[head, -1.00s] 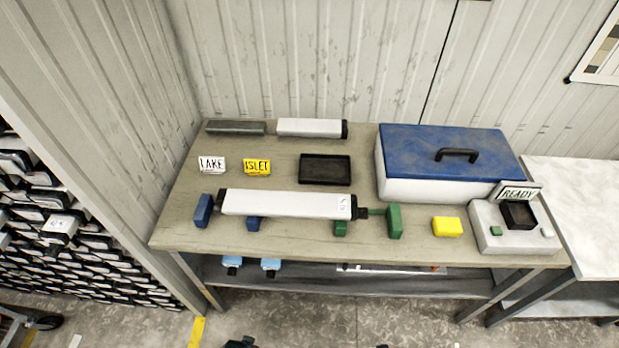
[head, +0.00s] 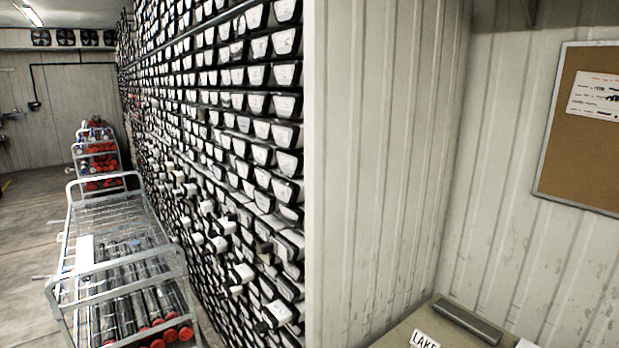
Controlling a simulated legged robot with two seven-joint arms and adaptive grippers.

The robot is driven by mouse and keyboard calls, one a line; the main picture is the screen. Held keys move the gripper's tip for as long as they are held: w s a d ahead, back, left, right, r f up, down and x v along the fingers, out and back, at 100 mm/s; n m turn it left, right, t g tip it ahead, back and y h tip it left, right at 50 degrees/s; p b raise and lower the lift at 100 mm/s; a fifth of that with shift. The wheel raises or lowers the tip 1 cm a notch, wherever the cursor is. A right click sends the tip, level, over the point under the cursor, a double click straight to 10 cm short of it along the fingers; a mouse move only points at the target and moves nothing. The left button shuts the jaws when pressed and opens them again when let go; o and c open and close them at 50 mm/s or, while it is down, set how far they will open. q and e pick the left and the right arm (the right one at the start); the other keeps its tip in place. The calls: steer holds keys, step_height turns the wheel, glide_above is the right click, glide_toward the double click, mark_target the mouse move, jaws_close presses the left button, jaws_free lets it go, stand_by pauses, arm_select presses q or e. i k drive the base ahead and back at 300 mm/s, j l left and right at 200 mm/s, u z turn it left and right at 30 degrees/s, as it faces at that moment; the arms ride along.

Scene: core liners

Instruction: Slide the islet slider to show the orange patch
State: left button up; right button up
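No islet slider and no orange patch can be made out in the head view. Only a back corner of the workbench (head: 400,328) shows at the bottom right. On it are the white LAKE card (head: 424,340), cut by the lower edge, and a dark grey bar (head: 467,320). A sliver of the white bar (head: 526,343) shows to its right. The ISLET card and the rest of the bench top are out of view. Neither of my grippers is in view.
A tall rack wall (head: 225,120) of boxed core liners fills the middle-left. A wire cart (head: 115,260) of tubes with red ends stands before it, with another cart (head: 97,160) behind. A cork board (head: 590,150) hangs on the right wall. Floor (head: 28,225) shows at far left.

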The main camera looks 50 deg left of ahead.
mark_target(270, 246)
steer(key=u, duration=2.55)
